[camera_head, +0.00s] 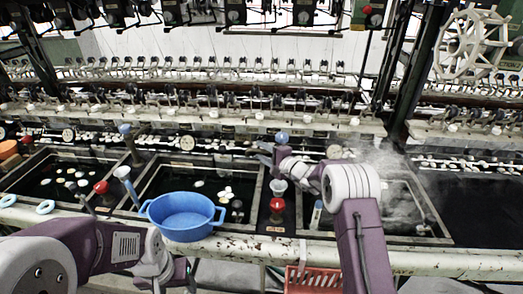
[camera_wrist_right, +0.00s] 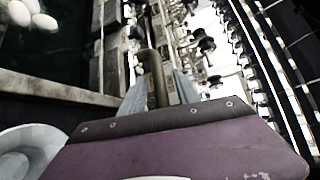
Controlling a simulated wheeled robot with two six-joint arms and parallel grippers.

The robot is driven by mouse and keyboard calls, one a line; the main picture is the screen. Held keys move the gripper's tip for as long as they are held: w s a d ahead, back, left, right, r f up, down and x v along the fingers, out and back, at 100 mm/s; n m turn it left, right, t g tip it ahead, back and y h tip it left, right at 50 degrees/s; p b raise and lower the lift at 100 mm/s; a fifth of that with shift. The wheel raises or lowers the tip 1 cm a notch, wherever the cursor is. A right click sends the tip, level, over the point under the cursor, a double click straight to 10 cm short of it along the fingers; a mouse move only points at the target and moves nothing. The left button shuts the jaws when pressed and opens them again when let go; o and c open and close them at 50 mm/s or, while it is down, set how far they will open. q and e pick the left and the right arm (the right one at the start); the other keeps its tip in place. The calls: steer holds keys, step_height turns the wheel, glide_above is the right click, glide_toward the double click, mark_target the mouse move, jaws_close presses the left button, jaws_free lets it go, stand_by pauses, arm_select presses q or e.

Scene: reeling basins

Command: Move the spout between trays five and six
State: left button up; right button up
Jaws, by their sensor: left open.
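A brownish bent metal spout (camera_wrist_right: 153,75) stands between the two fingers of my right gripper (camera_wrist_right: 157,90) in the right wrist view. The fingers flank it closely, but I cannot tell whether they press on it. In the head view my right gripper (camera_head: 262,150) reaches left over the back of the divider between two dark basins; the spout cannot be made out there. The middle basin (camera_head: 150,182) lies left of this divider and the steaming right basin (camera_head: 437,222) lies right of it. Tray numbers are not legible. My left gripper (camera_head: 183,272) is open, low in front of the bench edge.
A blue two-handled bowl (camera_head: 182,225) sits at the front of the middle basin. A red knob (camera_head: 277,205) and a white cup (camera_head: 278,186) stand on the divider. A red plastic basket (camera_head: 313,279) is below the bench edge. Reeling machinery lines the back.

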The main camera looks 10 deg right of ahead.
steer(key=shift+w+a, duration=0.15)
steer(key=shift+w, duration=0.05)
jaws_close()
steer(key=shift+f, duration=0.15)
stand_by(1.2)
